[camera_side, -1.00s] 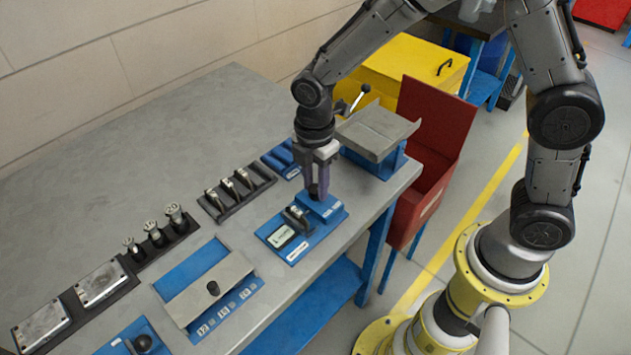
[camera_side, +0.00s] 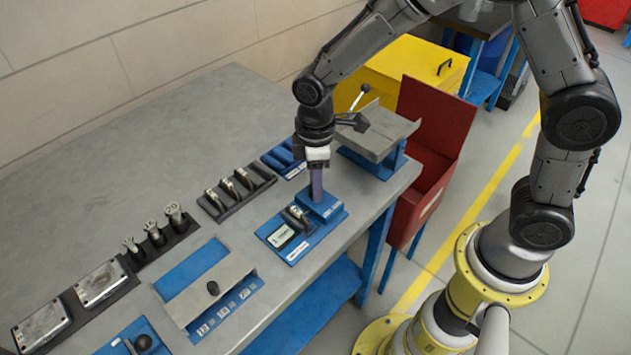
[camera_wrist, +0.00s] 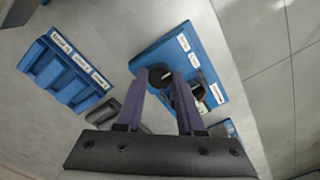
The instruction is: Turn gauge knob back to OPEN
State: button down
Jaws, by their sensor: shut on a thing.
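The gauge knob (camera_wrist: 160,75) is a dark round knob with a pale line on its face, on a blue block (camera_wrist: 150,58) with white labels too small to read. In the wrist view my gripper (camera_wrist: 161,78) is shut on the knob, one purple finger on each side. In the side view my gripper (camera_side: 317,193) points straight down onto the raised blue block (camera_side: 325,207) of the gauge station and hides the knob. A gauge with a pale display (camera_side: 281,236) sits on the same blue base.
A blue slotted rack (camera_wrist: 66,68) and a dark rack with several metal pieces (camera_side: 236,191) stand nearby. A tilted grey tray (camera_side: 375,132) on a blue stand and a red open bin (camera_side: 436,150) are to the right. The table's back left is clear.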

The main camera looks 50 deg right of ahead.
jog(key=m, duration=0.4)
jog(key=shift+m, duration=0.3)
jog(key=shift+r+m, duration=0.1)
jog(key=shift+m, duration=1.8)
jog(key=c, duration=0.5)
grip_release()
notch_tip(320, 180, up, 14)
jog(key=shift+f, duration=0.15)
